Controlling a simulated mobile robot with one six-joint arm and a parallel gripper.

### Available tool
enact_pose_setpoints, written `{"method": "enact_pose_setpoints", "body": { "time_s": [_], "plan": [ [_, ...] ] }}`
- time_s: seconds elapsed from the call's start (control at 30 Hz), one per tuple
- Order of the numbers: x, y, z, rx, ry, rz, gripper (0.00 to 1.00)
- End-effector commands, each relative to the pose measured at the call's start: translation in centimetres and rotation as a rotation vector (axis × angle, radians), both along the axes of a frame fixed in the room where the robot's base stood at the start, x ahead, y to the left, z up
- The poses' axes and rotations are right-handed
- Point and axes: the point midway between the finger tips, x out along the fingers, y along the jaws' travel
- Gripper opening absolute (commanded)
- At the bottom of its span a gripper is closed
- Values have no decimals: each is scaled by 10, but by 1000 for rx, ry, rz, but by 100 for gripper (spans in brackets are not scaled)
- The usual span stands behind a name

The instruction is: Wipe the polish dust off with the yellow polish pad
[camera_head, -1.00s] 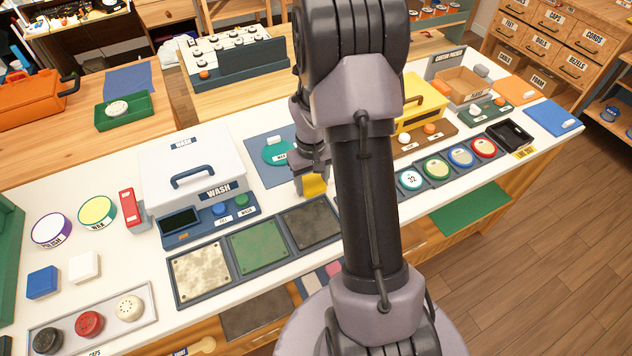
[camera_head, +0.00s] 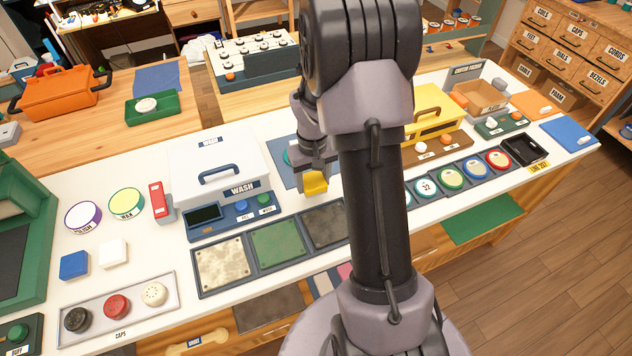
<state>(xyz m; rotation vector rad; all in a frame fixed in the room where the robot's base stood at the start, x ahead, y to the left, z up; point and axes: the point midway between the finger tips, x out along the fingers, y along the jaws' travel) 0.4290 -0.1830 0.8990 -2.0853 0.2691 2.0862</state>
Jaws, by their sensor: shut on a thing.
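My gripper (camera_head: 316,178) is shut on the yellow polish pad (camera_head: 315,184) and holds it above the white bench, right of the wash box. Below it lies a blue frame with a cream panel (camera_head: 224,266), a green panel (camera_head: 277,244) and a dark panel (camera_head: 324,225). I cannot tell which marks are polish dust. The pad appears above and behind the dark panel, apart from it. My arm covers the bench right of the dark panel.
The white wash box (camera_head: 216,170) stands left of my gripper. A polish tin (camera_head: 83,216) and a wax tin (camera_head: 126,203) stand farther left. A tray of caps (camera_head: 116,306) lies at the front left. A yellow press (camera_head: 436,112) stands right of my arm.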

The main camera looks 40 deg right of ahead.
Motion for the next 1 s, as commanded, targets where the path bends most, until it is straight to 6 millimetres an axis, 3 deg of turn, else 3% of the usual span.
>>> {"method": "enact_pose_setpoints", "body": {
  "time_s": [0.37,0.9,1.0],
  "plan": [
    [6,7,34,0,0,-1,18],
    [6,8,34,0,0,-1,18],
    [9,16,34,0,0,19,18]
  ]
}}
